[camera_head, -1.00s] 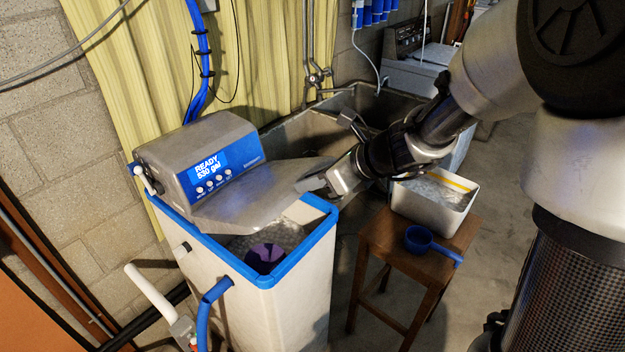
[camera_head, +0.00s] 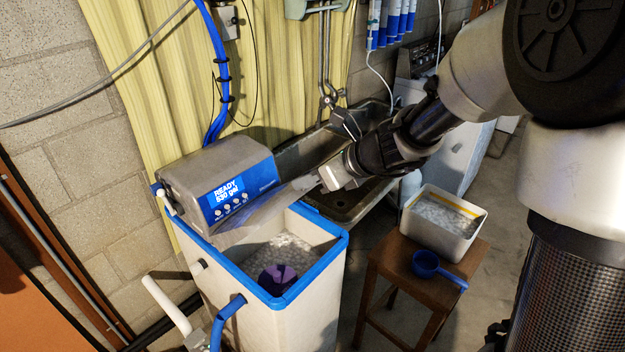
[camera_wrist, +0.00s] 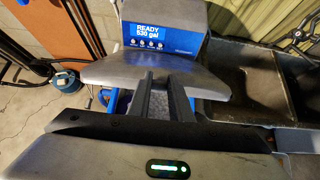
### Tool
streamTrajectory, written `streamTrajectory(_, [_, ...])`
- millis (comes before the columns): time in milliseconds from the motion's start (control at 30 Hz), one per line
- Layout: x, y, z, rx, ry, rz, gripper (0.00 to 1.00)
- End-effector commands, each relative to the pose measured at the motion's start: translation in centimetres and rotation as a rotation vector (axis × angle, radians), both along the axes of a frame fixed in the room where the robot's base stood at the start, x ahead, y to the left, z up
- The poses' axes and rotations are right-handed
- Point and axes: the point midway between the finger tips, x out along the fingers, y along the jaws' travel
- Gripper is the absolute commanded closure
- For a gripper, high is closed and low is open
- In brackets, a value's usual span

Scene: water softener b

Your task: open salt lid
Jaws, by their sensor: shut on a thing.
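The grey salt lid (camera_head: 262,212) is hinged below the control head and stands partly raised, tilted up toward the right. It also shows in the wrist view (camera_wrist: 110,74). My gripper (camera_head: 324,181) is shut on the lid's free right edge; in the wrist view its two dark fingers (camera_wrist: 165,88) reach the lid's near edge. Below the lid, the blue-rimmed white tank (camera_head: 322,268) is open at the top. White salt (camera_head: 280,250) and a dark purple round part (camera_head: 278,278) show inside. The tank's far inside is hidden by the lid.
The control head (camera_head: 222,180) reads READY, 530 gal. A wooden stool (camera_head: 385,258) at the right holds a white tub (camera_head: 430,240) and a blue scoop (camera_head: 428,264). A sink (camera_head: 350,205) stands behind. Blue (camera_head: 222,322) and white (camera_head: 165,303) pipes leave the tank's left side.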

Motion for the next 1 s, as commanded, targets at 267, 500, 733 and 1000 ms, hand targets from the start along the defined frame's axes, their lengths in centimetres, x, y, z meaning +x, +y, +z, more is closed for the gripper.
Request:
streamTrajectory(267, [0.1, 0.0, 0.3, 0.002, -0.004, -0.001, 0.96])
streamTrajectory(500, [1.0, 1.2, 1.8, 0.001, -0.005, 0.0, 0.96])
streamTrajectory(733, [2.0, 2.5, 2.8, 0.002, -0.006, 0.002, 0.96])
streamTrajectory(1000, [3.2, 3.9, 4.4, 0.001, -0.005, 0.0, 0.96])
